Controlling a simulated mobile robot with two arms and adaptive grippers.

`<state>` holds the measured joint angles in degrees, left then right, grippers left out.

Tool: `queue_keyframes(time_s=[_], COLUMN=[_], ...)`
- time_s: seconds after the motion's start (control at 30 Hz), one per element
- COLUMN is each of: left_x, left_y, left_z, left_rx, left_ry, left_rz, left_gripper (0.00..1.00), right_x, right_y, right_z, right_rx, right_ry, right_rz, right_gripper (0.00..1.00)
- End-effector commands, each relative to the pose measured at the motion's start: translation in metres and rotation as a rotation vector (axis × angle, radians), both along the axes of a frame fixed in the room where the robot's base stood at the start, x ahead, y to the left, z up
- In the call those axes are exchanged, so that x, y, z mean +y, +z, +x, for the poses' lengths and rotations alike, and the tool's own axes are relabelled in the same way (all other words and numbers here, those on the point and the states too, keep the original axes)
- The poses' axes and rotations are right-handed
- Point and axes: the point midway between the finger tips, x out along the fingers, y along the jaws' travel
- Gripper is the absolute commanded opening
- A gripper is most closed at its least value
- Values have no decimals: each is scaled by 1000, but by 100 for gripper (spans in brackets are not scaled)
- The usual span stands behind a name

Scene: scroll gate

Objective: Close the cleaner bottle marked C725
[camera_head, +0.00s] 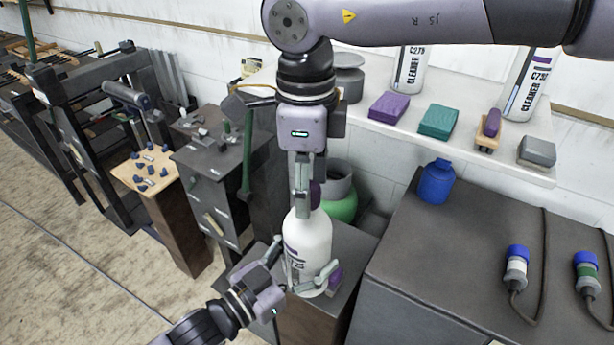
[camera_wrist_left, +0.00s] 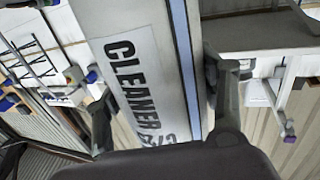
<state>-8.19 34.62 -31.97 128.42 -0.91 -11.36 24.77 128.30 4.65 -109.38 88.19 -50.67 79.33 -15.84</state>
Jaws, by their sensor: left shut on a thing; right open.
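A white cleaner bottle (camera_head: 310,238) stands upright on a small dark cabinet; its label is partly covered and its full code cannot be read. My left gripper (camera_head: 302,272) is shut around its lower body. In the left wrist view, the bottle (camera_wrist_left: 135,70) fills the space between the fingers, with "CLEANER" and a cut-off code showing. My right gripper (camera_head: 306,198) points straight down at the bottle's top, open, its fingers around or just in front of the neck. The bottle's mouth and any cap are hidden behind these fingers.
Two other cleaner bottles, one marked C279 (camera_head: 409,72), another (camera_head: 526,88), stand on the white shelf with purple and teal sponges (camera_head: 438,121). A blue jar (camera_head: 436,182) sits on the dark cabinet at right. A green rounded container (camera_head: 341,208) is just behind the bottle.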

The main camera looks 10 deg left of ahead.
Motion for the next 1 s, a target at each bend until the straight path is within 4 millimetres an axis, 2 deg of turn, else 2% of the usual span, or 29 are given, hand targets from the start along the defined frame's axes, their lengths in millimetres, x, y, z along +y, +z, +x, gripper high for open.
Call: queue_keyframes(time_s=[0.07, 0.8, 0.93, 0.97, 1.0], left_x=[0, -1, -1, -1, -1], left_y=[2, 3, 3, 3, 3], left_z=[0, 0, 0, 0, 0], left_rx=[-5, -7, -7, -7, -8], left_ry=[-1, -2, -3, -3, -3], left_rz=[-3, -3, -2, -2, -3], left_gripper=[0, 0, 0, 0, 0], right_x=[0, 0, 0, 0, 0], right_y=[0, 1, 1, 1, 1], right_z=[0, 1, 1, 1, 1], right_rx=[0, -2, -3, -3, -3], right_ry=[0, -1, -1, -1, -1], right_rz=[0, 1, 1, 1, 1], right_gripper=[48, 0, 0, 35, 37])
